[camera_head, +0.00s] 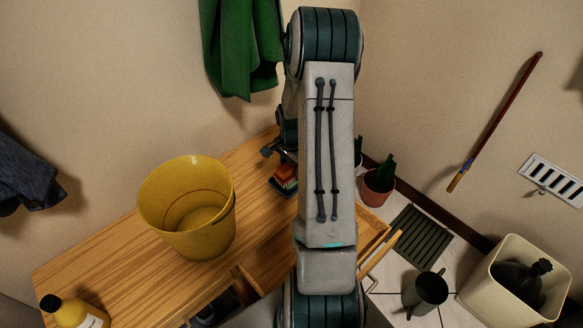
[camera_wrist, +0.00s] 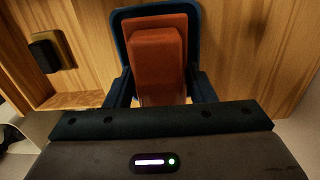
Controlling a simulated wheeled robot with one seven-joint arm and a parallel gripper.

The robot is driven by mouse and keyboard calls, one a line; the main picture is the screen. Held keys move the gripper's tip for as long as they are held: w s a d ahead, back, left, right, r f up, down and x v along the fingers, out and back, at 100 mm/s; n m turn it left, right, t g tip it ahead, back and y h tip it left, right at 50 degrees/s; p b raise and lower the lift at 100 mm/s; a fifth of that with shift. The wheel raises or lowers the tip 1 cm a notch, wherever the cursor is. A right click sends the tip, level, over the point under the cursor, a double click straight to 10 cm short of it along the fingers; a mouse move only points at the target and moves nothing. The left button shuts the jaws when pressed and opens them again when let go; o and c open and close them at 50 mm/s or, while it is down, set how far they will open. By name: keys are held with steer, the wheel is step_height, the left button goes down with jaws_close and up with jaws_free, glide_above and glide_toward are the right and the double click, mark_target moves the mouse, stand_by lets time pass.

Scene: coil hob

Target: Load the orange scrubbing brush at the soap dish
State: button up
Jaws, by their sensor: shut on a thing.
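The orange scrubbing brush (camera_wrist: 158,62) fills the middle of the wrist view, with its block toward the camera. My gripper (camera_wrist: 162,88) has a dark finger on each side of it and is shut on it. The dark blue soap dish (camera_wrist: 119,22) surrounds the brush from behind, its rim showing at the top and sides. In the head view the brush (camera_head: 286,173) shows at the dish (camera_head: 284,192), on the wooden counter left of my arm. Whether the brush touches the dish floor is hidden. My gripper is mostly hidden by my arm there.
A yellow bucket (camera_head: 190,215) stands on the wooden counter (camera_head: 110,255), left of the dish. A yellow bottle (camera_head: 75,313) is at the near left. A green cloth (camera_head: 238,45) hangs behind. A small dark block (camera_wrist: 45,55) shows at left in the wrist view.

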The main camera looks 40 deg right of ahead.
stand_by(0.4)
steer(key=shift+r+p, duration=2.5)
steer(key=shift+r, duration=1)
